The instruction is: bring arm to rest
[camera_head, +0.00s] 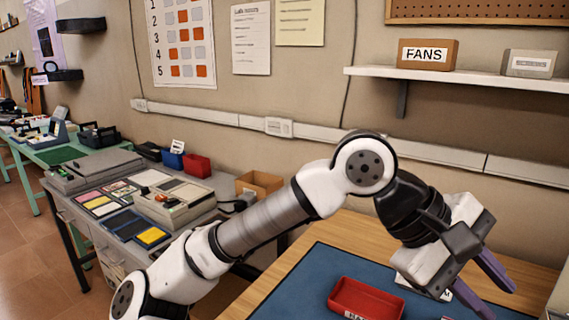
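My gripper (487,287) is at the right, at the end of my white and grey arm. Its two purple fingers point down and right and stand apart, with nothing visible between them. It hangs over the right part of a wooden table with a blue mat (300,283). A red tray (366,299) with a label on its front sits on the mat, left of the gripper. A small pale item partly shows behind the gripper, too hidden to name.
A shelf (460,76) with a FANS box (427,54) and a grey box (529,63) is on the wall above. A grey bench (66,203) at the left holds devices and small bins. A cardboard box (259,184) stands behind my arm.

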